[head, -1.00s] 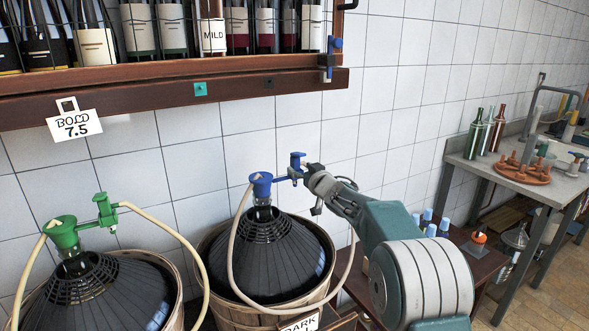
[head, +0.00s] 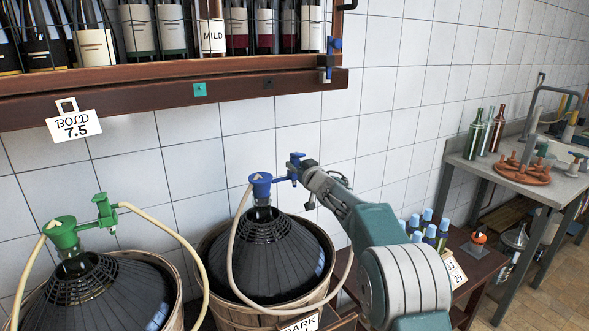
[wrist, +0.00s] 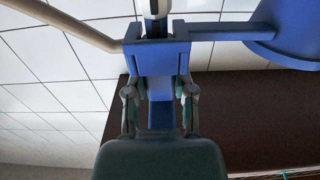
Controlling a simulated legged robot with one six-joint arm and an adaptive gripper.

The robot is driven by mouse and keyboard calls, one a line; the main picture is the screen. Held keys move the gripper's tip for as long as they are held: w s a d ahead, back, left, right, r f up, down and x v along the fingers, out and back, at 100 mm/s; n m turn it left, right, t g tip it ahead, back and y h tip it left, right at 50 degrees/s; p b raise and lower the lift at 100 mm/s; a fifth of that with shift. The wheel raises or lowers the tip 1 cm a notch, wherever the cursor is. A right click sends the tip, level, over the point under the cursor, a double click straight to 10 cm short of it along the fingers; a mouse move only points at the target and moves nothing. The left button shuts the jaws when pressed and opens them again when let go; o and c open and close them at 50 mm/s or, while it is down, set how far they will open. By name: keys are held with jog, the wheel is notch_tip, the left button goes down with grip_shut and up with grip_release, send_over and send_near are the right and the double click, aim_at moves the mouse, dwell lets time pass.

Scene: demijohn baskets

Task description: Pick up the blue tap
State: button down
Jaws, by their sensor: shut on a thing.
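The blue tap (head: 294,168) is on the end of an arm from the blue stopper (head: 261,184) on the middle demijohn (head: 265,255). My gripper (head: 302,173) reaches it from the right and is shut on it. In the wrist view, the blue tap (wrist: 158,62) is upper centre, and my gripper (wrist: 160,95) has one finger on each side of its lower part. The tap still appears joined to the stopper by the blue arm. The exact finger contact is partly hidden by the blue body.
A pale hose (head: 232,250) loops from the stopper around the front of the demijohn. A demijohn with a green tap (head: 104,210) stands at left. A wooden bottle shelf (head: 180,92) hangs above. Several blue-capped bottles (head: 428,225) stand at right, before a grey workbench (head: 545,185).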

notch_tip(320, 180, up, 10)
dwell(0.6)
jog(key=shift+r, duration=0.1)
jog(key=shift+r, duration=0.55)
jog(key=shift+s+f, duration=0.1)
jog(key=shift+s, duration=0.05)
